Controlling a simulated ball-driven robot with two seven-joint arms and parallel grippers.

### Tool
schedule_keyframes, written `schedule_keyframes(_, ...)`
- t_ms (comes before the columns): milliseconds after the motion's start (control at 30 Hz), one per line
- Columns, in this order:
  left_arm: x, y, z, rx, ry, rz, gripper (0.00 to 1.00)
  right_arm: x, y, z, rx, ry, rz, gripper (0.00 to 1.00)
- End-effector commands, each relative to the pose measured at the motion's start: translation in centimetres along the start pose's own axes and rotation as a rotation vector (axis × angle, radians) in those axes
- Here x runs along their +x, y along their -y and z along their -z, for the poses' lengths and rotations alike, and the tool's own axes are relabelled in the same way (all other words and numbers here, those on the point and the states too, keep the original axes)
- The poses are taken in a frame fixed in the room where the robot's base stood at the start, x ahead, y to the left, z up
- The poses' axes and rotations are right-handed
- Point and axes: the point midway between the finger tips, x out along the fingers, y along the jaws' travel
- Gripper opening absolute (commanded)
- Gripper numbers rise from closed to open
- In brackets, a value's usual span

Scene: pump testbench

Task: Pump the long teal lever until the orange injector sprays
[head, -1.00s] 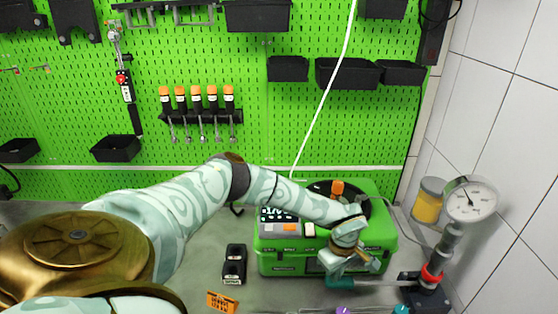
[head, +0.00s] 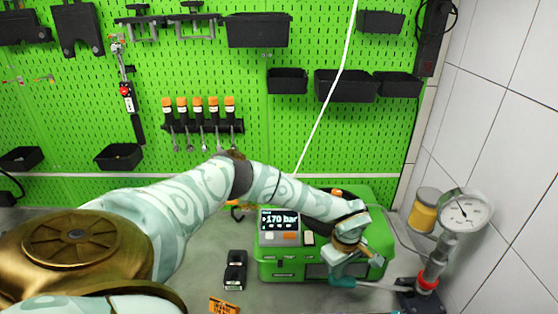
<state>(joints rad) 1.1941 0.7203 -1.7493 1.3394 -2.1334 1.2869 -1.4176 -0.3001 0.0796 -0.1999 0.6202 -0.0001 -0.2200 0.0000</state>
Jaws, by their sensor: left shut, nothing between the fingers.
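The lever's teal grip (head: 342,282) lies low in front of the green case, and its grey rod runs right to the pump. The pump (head: 426,284) has a red collar and carries a round gauge (head: 464,211). My left gripper (head: 350,268) is shut and empty, just above the teal grip; I cannot tell whether it touches. The orange injector (head: 337,192) shows only as a small orange top behind my left forearm. The rest of it is hidden, and no spray is visible. My right gripper is not in view.
The green case (head: 290,268) has a display (head: 279,220) reading about 170 bar. A small black device (head: 235,270) and an orange sign (head: 223,305) are on the bench. A yellow-filled jar (head: 424,211) stands by the tiled wall.

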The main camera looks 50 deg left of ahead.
Motion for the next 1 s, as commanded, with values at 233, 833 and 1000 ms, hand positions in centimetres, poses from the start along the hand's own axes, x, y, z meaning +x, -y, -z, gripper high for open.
schedule_keyframes(233, -0.3, 0.0, 0.0, 0.0, 0.0, 0.0, 0.0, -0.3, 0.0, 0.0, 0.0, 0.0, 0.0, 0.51)
schedule_keyframes(833, -6.2, 0.0, 0.0, 0.0, 0.0, 0.0, 0.0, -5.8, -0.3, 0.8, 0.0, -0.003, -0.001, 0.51)
schedule_keyframes(1000, -6.0, 0.0, 0.0, 0.0, 0.0, 0.0, 0.0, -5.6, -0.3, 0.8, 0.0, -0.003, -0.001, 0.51)
